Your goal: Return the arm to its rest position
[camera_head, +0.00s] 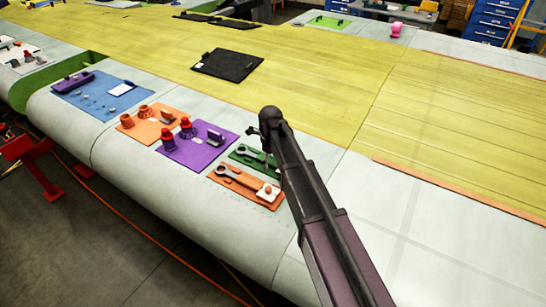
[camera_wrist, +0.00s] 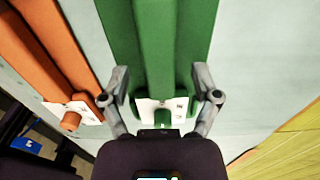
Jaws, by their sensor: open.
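My arm reaches in from the lower right in the head view, with its end above the wing near the green mat (camera_head: 240,152). My gripper (camera_wrist: 160,75) is open and empty in the wrist view. Its two fingers stand apart on either side of a long green piece (camera_wrist: 178,35), with a white label (camera_wrist: 150,108) between them. I cannot tell how far above the green piece the fingers are. My arm hides part of the green mat in the head view.
Purple (camera_head: 190,155), another orange (camera_head: 150,133) and blue (camera_head: 100,98) mats hold parts farther left. A black mat (camera_head: 228,64) lies on the yellow surface. The wing right of my arm is clear.

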